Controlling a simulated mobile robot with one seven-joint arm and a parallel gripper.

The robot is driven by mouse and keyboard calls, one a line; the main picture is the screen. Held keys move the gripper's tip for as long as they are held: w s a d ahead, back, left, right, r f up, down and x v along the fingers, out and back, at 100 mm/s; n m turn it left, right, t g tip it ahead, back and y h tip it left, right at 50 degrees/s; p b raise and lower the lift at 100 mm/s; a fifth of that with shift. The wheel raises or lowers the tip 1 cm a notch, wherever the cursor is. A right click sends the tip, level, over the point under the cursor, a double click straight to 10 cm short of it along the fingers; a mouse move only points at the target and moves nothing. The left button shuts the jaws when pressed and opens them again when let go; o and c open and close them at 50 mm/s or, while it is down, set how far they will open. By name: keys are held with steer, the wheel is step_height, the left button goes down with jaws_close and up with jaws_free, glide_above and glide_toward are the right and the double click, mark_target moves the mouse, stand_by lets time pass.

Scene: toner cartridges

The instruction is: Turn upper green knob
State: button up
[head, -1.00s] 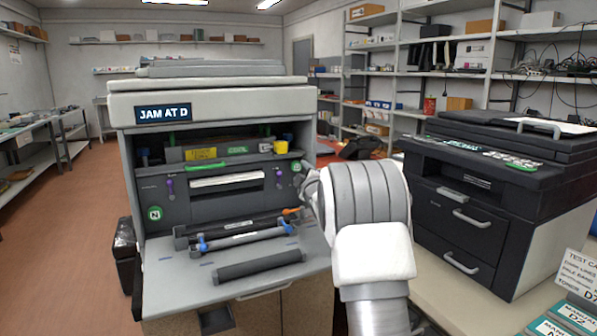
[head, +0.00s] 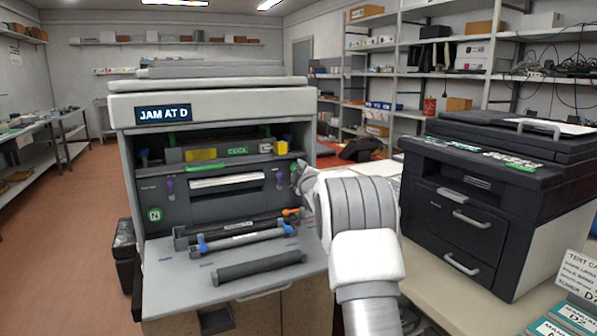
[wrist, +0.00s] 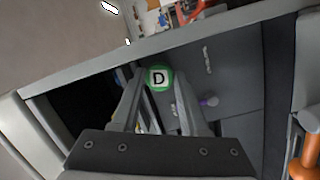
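The upper green knob (wrist: 158,78), a round disc with a white square lettered D, shows in the wrist view between the tips of my gripper (wrist: 159,80). One fingertip is on each side of it; the fingers are apart, and whether they touch the knob is unclear. A lower green knob lettered N (head: 155,214) is at the left of the dark inner panel.
The open printer (head: 215,104) carries a "JAM AT D" sign. Dark rollers (head: 258,266) lie on its lowered front flap (head: 180,280). Purple levers (head: 169,188) are on the inner panel. A black printer (head: 470,205) stands to the right of my arm.

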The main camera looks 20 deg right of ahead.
jaws_close()
steer(key=shift+r+m+p, duration=0.3)
steer(key=shift+m+p, duration=0.5)
steer(key=shift+p, duration=0.15)
steer(key=shift+m+g+p, duration=0.4)
steer(key=shift+m+p, duration=0.5)
steer(key=shift+f+m+p, duration=0.2)
steer(key=shift+m+p, duration=0.1)
steer(key=shift+m, duration=0.3)
steer(key=o, duration=0.7)
jaws_free()
steer(key=shift+s, duration=0.1)
steer(key=s, duration=0.5)
steer(key=s+a+r, duration=0.1)
steer(key=s, duration=0.5)
steer(key=s+a, duration=0.1)
steer(key=s, duration=0.5)
steer(key=shift+a+r+p, duration=0.2)
steer(key=shift+a+p, duration=0.05)
steer(key=shift+p, duration=0.1)
